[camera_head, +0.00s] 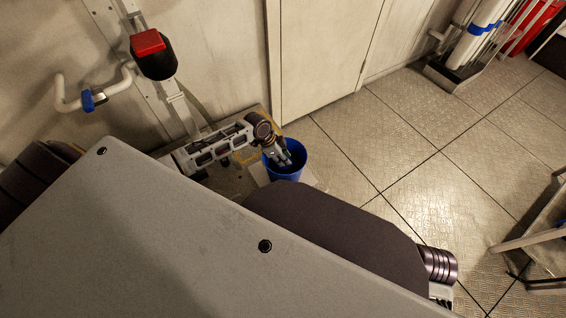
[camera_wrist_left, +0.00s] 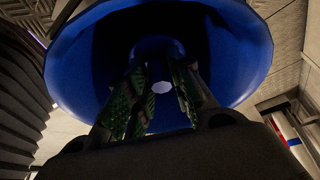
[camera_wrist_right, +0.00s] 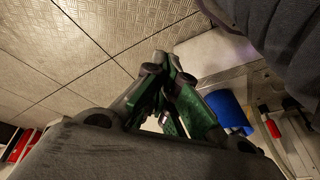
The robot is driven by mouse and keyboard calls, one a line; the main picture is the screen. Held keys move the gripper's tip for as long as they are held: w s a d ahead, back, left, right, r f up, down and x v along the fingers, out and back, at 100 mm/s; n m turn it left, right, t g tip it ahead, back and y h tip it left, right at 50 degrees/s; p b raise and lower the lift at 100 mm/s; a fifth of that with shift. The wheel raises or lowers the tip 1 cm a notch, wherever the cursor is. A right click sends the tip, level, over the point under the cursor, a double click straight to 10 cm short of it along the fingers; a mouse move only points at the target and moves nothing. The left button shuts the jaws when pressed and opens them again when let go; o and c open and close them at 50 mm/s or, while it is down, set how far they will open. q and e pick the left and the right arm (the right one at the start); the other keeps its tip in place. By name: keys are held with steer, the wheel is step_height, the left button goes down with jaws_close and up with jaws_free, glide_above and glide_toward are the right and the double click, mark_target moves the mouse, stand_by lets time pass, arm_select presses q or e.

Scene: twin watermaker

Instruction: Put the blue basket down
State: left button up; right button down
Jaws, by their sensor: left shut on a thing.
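The blue basket (camera_head: 290,175) is near the middle of the head view, by the wall. It fills most of the left wrist view (camera_wrist_left: 245,60), its open mouth facing the camera. My left gripper (camera_head: 285,161) reaches into its mouth, shut on it; the exact grip point is dark and unclear. I cannot tell whether the basket's bottom touches anything. My right gripper (camera_wrist_right: 165,72) has its fingertips together, with nothing visible between them. The basket also shows beyond it in the right wrist view (camera_wrist_right: 229,111).
A wall-mounted red and black device (camera_head: 150,45) and a blue-clipped pipe handle (camera_head: 90,98) are at the left. White cylinders in a rack (camera_head: 477,38) stand at the back right. A metal frame (camera_head: 535,240) is at the right edge. The tiled floor (camera_head: 400,140) between is clear.

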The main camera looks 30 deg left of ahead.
arm_select(q)
steer(key=shift+f, duration=0.5)
steer(key=shift+f+b, duration=0.55)
steer(key=shift+f, duration=0.6)
arm_select(e)
steer(key=shift+s+a+f, duration=0.15)
steer(key=shift+a+f, duration=0.15)
steer(key=shift+f, duration=0.05)
arm_select(q)
steer(key=shift+f, duration=0.2)
steer(key=o, duration=1)
steer(key=shift+c, duration=0.2)
arm_select(e)
steer(key=shift+w, duration=0.2)
steer(key=shift+r, duration=0.15)
